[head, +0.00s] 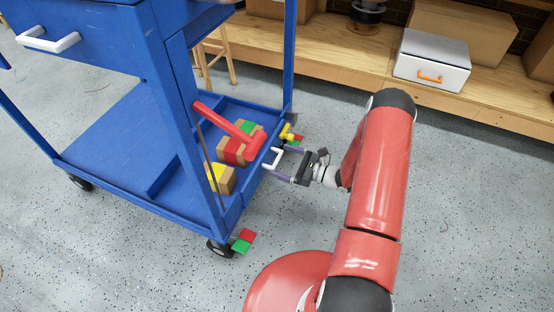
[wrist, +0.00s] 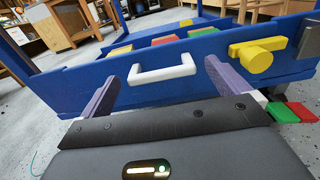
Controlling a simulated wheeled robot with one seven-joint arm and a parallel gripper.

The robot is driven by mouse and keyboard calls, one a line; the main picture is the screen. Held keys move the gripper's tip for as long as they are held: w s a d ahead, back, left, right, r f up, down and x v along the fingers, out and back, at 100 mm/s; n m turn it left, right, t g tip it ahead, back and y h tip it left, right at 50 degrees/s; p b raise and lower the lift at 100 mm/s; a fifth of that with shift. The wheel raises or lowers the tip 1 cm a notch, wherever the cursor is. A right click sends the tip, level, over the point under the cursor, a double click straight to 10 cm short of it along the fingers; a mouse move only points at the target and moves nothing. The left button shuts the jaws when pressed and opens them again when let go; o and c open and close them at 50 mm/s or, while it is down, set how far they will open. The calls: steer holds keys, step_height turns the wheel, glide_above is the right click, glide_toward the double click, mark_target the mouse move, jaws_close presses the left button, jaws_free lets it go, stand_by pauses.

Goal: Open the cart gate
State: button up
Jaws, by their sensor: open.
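The cart gate is the low blue panel (wrist: 105,73) at the end of the blue cart's lower shelf; it stands upright and looks closed. A white bar handle is on its outer face, in the wrist view (wrist: 163,72) and the head view (head: 272,158). A yellow latch (wrist: 255,54) is near the gate's right end in the wrist view; it also shows in the head view (head: 287,132). My gripper (head: 279,164) is open at the handle, with one purple finger on each side of it. In the wrist view the fingertips (wrist: 163,73) flank the handle; contact is unclear.
The lower shelf (head: 105,140) holds a red bar (head: 225,123) and several coloured boxes (head: 222,179). Red and green tabs (head: 242,241) stick out by the cart's corner wheels. A wooden bench (head: 330,55) with a white case (head: 431,60) stands behind. The floor on the right is clear.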

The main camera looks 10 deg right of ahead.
steer(key=shift+x, duration=1.45)
